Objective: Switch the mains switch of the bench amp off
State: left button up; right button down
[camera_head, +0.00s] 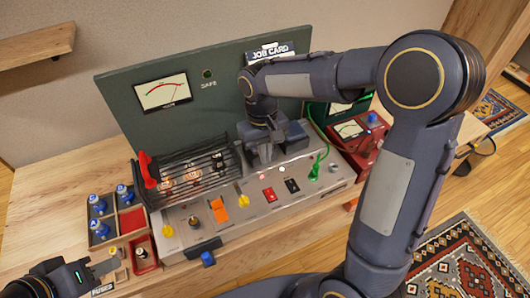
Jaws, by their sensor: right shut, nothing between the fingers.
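The bench amp (236,222) has a sloping grey control panel in front of a green back panel (215,112). On its panel are an orange switch (218,210), a red rocker (269,194), a black rocker (292,186) and yellow knobs (243,200). No label readable here marks which one is the mains switch. My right gripper (265,158) is shut and empty, pointing down over the rear of the panel, behind the rockers. Its arm hides part of the back panel. My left gripper (108,268) is at the lower left by the fuse tray, its jaws unclear.
A black wire cage (195,168) with a red handle (147,170) covers glowing tubes. A compartment tray (118,222) with blue-topped bottles stands left. The meter (163,92) and a SAFE lamp (207,73) are behind.

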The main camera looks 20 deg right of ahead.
aim_at(273, 196)
jog(key=b, duration=0.3)
jog(key=s+d+b, duration=0.1)
jog(key=b, duration=0.3)
jog(key=shift+s+r, duration=0.1)
jog(key=shift+r, duration=0.1)
jog(key=shift+f, duration=0.15)
jog(key=f, duration=0.4)
jog(key=s+f, duration=0.1)
jog(key=f, duration=0.8)
jog(key=shift+s+f, duration=0.35)
jog(key=shift+b, duration=0.3)
